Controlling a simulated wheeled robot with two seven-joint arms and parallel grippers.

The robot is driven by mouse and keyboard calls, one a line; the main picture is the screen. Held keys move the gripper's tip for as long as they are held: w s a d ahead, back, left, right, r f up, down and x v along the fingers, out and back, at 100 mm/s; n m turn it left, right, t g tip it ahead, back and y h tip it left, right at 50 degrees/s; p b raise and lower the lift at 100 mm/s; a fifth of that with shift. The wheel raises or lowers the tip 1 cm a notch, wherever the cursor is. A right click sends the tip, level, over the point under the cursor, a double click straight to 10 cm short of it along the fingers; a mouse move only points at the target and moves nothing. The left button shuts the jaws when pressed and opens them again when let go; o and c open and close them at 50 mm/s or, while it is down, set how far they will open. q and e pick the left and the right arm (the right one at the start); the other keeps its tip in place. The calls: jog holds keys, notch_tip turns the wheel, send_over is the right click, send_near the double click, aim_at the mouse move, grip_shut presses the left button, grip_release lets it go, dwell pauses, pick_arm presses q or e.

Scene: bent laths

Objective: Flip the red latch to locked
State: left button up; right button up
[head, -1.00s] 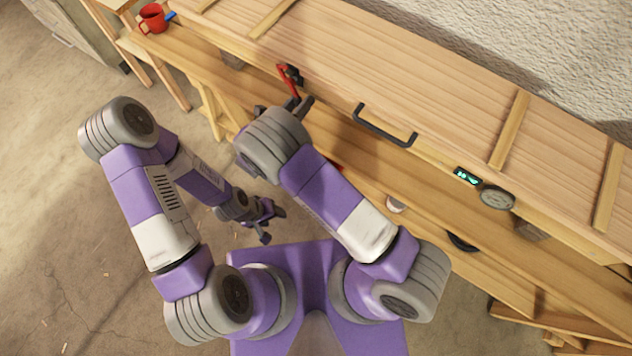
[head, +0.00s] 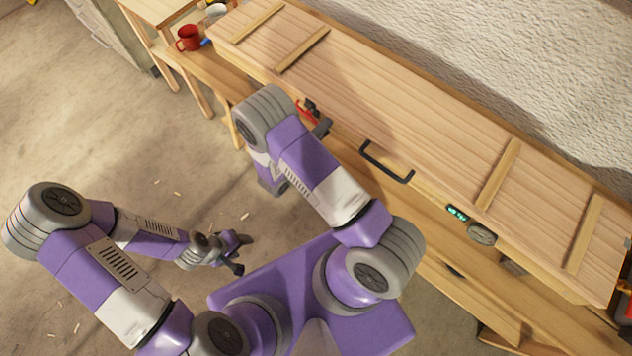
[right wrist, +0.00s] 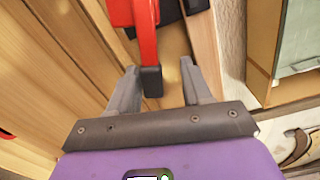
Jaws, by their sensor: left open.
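The red latch (head: 304,113) is on the front of the long wooden chest, near its left part, partly hidden by my right arm in the head view. In the right wrist view the red latch lever (right wrist: 146,35) reaches down with a black tip. My right gripper (right wrist: 160,82) is open, with that tip between its fingers, nearer the left finger. Whether they touch I cannot tell. In the head view my right gripper (head: 321,127) is mostly hidden by its arm. My left gripper (head: 241,254) is open and empty above the floor, away from the chest.
The chest lid (head: 400,115) is down, with a black handle (head: 386,162) right of the latch. A lit display (head: 457,213) and a round grey knob (head: 481,235) sit further right. A red mug (head: 188,38) stands at the upper left.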

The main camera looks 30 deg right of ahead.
jog(key=s+b+v, duration=0.1)
jog(key=v, duration=0.6)
jog(key=s+d+f+m+g+y+b, duration=0.15)
jog(key=s+f+m+g+y, duration=0.25)
jog(key=s+f+m+g, duration=0.6)
jog(key=s+a+f+m+g+y, duration=0.2)
jog(key=s+a+f+m+y, duration=0.1)
jog(key=s+m+y, duration=0.1)
jog(key=s+a+f+m+g+y+b, duration=0.1)
jog(key=s+a+f+m+g+y, duration=0.1)
jog(key=s+m+y, duration=0.3)
jog(key=shift+s+a+f+m, duration=0.4)
jog(key=shift+s+a+f, duration=0.3)
jog(key=shift+a, duration=0.15)
